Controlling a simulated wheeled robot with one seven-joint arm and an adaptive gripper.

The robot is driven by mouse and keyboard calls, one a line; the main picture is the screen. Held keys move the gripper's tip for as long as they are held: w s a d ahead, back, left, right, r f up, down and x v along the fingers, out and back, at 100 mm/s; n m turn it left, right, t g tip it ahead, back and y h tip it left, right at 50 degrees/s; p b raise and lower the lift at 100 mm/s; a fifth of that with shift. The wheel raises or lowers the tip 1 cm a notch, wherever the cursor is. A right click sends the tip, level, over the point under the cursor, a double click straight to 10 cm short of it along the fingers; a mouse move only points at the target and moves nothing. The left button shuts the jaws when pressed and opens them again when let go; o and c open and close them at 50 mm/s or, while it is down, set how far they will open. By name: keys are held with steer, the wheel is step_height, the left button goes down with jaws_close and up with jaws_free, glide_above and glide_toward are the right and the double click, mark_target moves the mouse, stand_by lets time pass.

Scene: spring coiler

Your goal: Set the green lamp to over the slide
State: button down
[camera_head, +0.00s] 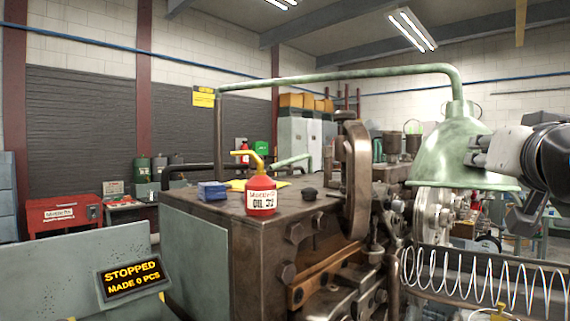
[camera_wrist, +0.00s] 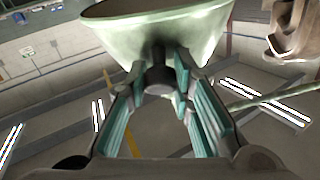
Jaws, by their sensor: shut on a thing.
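The green lamp (camera_head: 452,150) has a bell-shaped shade that opens downward, at the right of the head view. It hangs from a long green pipe arm (camera_head: 340,75) that runs across above the machine. My gripper (camera_head: 478,152) is at the right side of the shade. In the wrist view my gripper (camera_wrist: 160,78) is shut on a dark knob (camera_wrist: 157,80) at the shade; the shade (camera_wrist: 160,28) fills the top. The shade is above the silver wheel and the coiled spring wire. I cannot tell which machine part is the slide.
The brown machine (camera_head: 235,235) fills the middle, with an upright rusty wheel (camera_head: 356,180). A red oil can (camera_head: 261,195) and a blue box (camera_head: 212,191) stand on its top. A coiled wire (camera_head: 480,278) stretches across the lower right. A sign (camera_head: 132,278) reads STOPPED, MADE 0 PCS.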

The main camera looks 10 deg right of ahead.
steer(key=shift+m+g+h, duration=0.3)
steer(key=shift+m+h, duration=0.3)
steer(key=shift+h, duration=0.3)
steer(key=s+a, duration=0.1)
steer(key=s+a+b, duration=0.1)
steer(key=s, duration=0.1)
steer(key=s+a+b, duration=0.1)
steer(key=a, duration=0.1)
steer(key=shift+s+r, duration=0.15)
steer(key=shift+r, duration=0.1)
steer(key=c, duration=1.4)
jaws_free()
steer(key=shift+f, duration=0.15)
steer(key=v, duration=1.2)
